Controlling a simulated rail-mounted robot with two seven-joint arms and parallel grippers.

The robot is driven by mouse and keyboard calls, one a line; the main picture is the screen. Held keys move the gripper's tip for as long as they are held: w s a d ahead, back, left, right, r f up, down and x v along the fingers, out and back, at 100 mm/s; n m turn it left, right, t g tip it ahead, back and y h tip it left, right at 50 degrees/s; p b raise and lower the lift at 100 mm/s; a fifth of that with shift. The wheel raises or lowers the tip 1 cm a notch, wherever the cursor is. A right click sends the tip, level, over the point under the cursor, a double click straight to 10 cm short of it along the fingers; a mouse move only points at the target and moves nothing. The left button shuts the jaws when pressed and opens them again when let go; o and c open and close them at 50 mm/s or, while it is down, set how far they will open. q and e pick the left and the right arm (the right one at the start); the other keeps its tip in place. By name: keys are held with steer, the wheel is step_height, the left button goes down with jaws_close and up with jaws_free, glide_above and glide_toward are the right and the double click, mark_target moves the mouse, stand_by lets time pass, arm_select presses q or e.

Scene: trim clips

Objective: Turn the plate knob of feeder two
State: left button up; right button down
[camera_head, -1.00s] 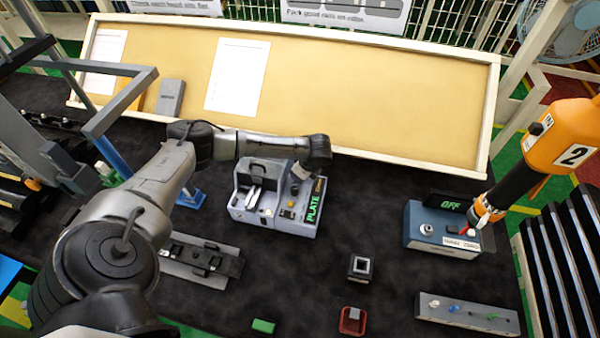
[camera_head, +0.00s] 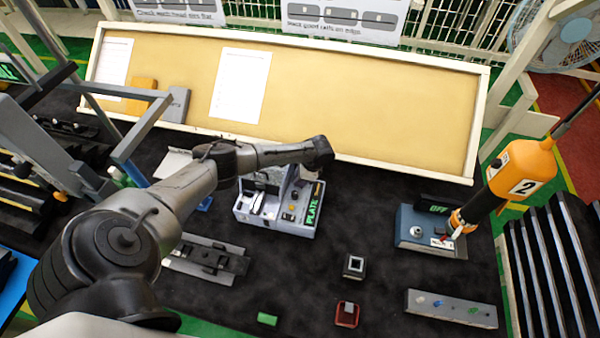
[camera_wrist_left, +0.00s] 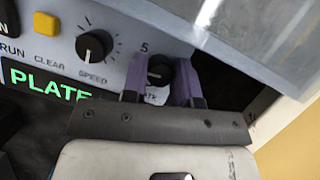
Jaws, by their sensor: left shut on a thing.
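The feeder (camera_head: 262,222) is a pale grey box with a green PLATE display on the dark table, at mid-picture in the head view. In the left wrist view its panel shows the green PLATE display (camera_wrist_left: 45,84), a black speed knob (camera_wrist_left: 95,45) and a yellow clear button (camera_wrist_left: 45,23). The plate knob (camera_wrist_left: 159,68) is black, below a figure 5. My left gripper (camera_wrist_left: 161,76) has its purple fingers on either side of this knob and is shut on it. In the head view my wrist hides these fingers. The knob's label is partly covered. My right gripper is out of view.
A grey panel edge (camera_wrist_left: 255,45) hangs close beside the fingers in the left wrist view. An orange tool marked 2 (camera_head: 515,175) stands over a blue-grey box with an OFF display (camera_head: 436,209). A small dark block (camera_head: 354,267) and a red one (camera_head: 347,314) sit in front.

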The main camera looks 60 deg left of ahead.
arm_select(q)
steer(key=n+h+p, duration=0.1)
steer(key=n+p, duration=0.1)
steer(key=n, duration=0.2)
steer(key=shift+g, duration=0.3)
steer(key=shift+n+h, duration=0.3)
steer(key=shift+a, duration=0.1)
steer(key=o, duration=0.9)
